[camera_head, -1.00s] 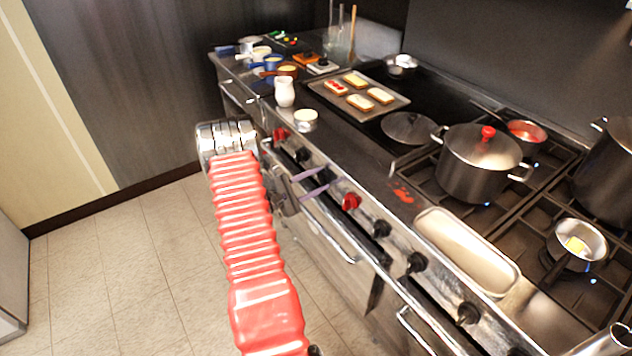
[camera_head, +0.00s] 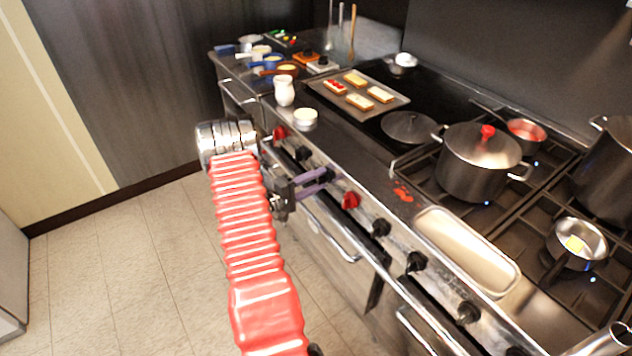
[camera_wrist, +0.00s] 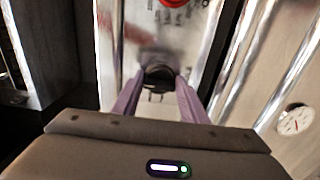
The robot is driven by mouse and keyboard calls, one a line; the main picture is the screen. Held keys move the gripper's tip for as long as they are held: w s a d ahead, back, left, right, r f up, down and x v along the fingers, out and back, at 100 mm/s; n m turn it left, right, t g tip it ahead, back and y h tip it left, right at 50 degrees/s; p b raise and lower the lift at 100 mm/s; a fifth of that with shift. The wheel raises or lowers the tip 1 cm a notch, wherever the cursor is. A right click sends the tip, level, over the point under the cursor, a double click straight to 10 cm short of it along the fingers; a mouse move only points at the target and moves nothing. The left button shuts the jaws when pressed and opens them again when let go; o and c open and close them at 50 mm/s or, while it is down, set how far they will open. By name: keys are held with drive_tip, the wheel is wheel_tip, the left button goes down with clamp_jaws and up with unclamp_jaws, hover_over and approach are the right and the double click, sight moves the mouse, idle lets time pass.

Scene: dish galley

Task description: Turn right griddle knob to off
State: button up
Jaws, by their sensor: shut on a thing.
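A black knob (camera_wrist: 158,75) on the steel front panel sits between the two purple fingers of my gripper (camera_wrist: 158,92) in the wrist view. The fingers are shut on it from both sides. In the head view my gripper (camera_head: 316,182) reaches the panel between a black knob (camera_head: 302,153) on the left and a red knob (camera_head: 351,200) on the right. The held knob is largely hidden there, and its pointer setting cannot be read. The wrist view also shows part of a red knob (camera_wrist: 178,3) at the top edge.
More black knobs (camera_head: 381,228) line the panel to the right. A long oven handle (camera_head: 335,240) runs below. On top are a tray of toasts (camera_head: 322,88), a lidded pot (camera_head: 470,180) and a small pan with butter (camera_head: 580,240). Floor to the left is clear.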

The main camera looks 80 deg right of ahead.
drive_tip(key=shift+s+f, duration=0.1)
drive_tip(key=shift+s, duration=0.05)
drive_tip(key=o, duration=1)
drive_tip(key=shift+o, duration=0.2)
drive_tip(key=v, duration=1.3)
drive_tip(key=shift+w+a, duration=0.25)
drive_tip(key=shift+w, duration=0.1)
